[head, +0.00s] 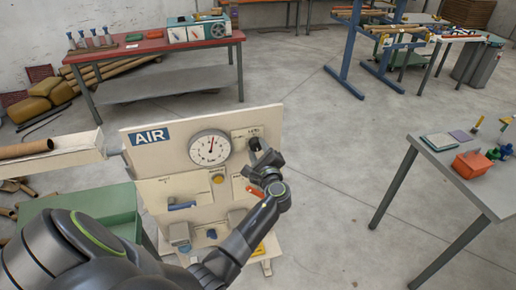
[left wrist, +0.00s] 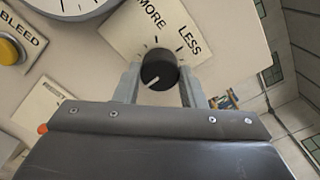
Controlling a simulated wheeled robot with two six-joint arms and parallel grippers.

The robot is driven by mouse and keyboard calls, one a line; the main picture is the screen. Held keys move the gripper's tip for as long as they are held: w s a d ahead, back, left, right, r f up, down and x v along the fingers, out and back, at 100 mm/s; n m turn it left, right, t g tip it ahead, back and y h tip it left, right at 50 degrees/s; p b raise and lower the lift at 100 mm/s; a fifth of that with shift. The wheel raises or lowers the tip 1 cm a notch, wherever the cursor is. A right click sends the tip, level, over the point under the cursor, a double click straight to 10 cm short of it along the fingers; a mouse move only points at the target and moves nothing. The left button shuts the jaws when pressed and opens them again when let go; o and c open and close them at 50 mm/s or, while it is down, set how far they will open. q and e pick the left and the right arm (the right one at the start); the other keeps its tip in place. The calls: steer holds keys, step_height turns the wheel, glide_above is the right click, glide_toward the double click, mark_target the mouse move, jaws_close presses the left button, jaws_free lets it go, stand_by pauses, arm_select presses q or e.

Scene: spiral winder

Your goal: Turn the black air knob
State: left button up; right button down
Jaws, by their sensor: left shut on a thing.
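The black air knob (left wrist: 159,72) sits on a cream plate marked MORE and LESS, with tick marks around it. A white line on its face points to the lower left in the left wrist view. My left gripper (left wrist: 160,90) has one finger on each side of the knob and is shut on it. In the head view the knob (head: 255,144) shows just beyond my left gripper (head: 262,160), at the upper right of the AIR panel (head: 165,160). A round white gauge (head: 210,148) with a red needle is left of the knob. My right gripper is not in view.
A yellow BLEED button (left wrist: 10,50) is left of the knob, and it also shows below the gauge (head: 218,178). An orange-red lever (head: 255,192) is below my gripper. A grey table (head: 455,165) stands at the right. Floor between is clear.

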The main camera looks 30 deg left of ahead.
arm_select(q)
steer(key=shift+r, duration=0.1)
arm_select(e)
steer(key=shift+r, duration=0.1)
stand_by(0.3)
arm_select(q)
steer(key=o, duration=1)
steer(key=shift+w, duration=0.1)
